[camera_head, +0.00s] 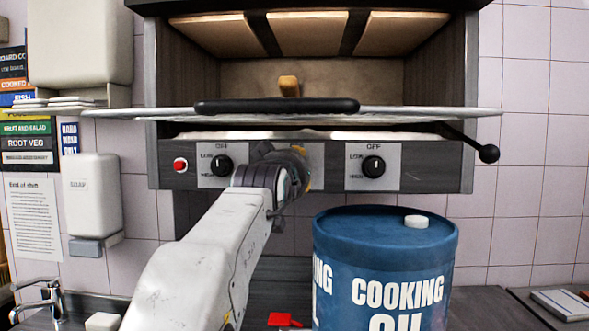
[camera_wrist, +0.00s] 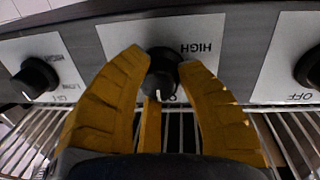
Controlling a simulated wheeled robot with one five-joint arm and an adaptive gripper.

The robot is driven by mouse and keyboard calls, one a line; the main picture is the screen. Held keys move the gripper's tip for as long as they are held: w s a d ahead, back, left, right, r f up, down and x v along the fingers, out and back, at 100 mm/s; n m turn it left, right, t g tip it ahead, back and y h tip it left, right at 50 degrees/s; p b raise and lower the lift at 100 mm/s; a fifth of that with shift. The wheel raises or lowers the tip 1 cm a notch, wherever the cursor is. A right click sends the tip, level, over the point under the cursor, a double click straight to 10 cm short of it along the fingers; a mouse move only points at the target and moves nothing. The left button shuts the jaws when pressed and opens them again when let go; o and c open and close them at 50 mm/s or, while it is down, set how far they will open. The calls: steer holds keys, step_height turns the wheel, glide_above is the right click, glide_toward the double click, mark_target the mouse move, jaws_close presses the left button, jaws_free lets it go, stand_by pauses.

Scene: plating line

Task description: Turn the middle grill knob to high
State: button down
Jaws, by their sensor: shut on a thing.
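The middle grill knob (camera_wrist: 162,82) is black and sits on a white label plate (camera_wrist: 208,35) in the wrist view. Its pale pointer mark faces down in that picture, toward partly covered lettering that looks like OFF; the word HIGH reads upside down above right of the knob. My gripper (camera_wrist: 160,65) has its yellow fingers closed around the knob from both sides. In the head view my gripper (camera_head: 290,170) is at the middle of the control panel and hides the knob.
A left knob (camera_head: 222,165) and a right knob (camera_head: 373,167) flank it, with a red button (camera_head: 180,165) farther left. A wire rack with a black handle (camera_head: 276,106) juts out above. A black-ended lever (camera_head: 488,153) is at right. A blue oil drum (camera_head: 385,235) stands below right.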

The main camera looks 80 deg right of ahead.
steer(key=shift+f, duration=0.15)
steer(key=shift+f+n+b, duration=0.1)
steer(key=shift+n+b, duration=0.7)
steer(key=shift+n, duration=0.2)
steer(key=shift+n+h+b, duration=0.3)
steer(key=shift+n+b, duration=0.45)
steer(key=shift+n, duration=1.35)
steer(key=c, duration=1.1)
jaws_free()
steer(key=shift+d, duration=0.25)
steer(key=o, duration=0.3)
steer(key=shift+a, duration=0.1)
steer(key=shift+w+a+f, duration=0.15)
steer(key=shift+a, duration=2.85)
steer(key=shift+w+a+f, duration=0.1)
steer(key=shift+a, duration=2.9)
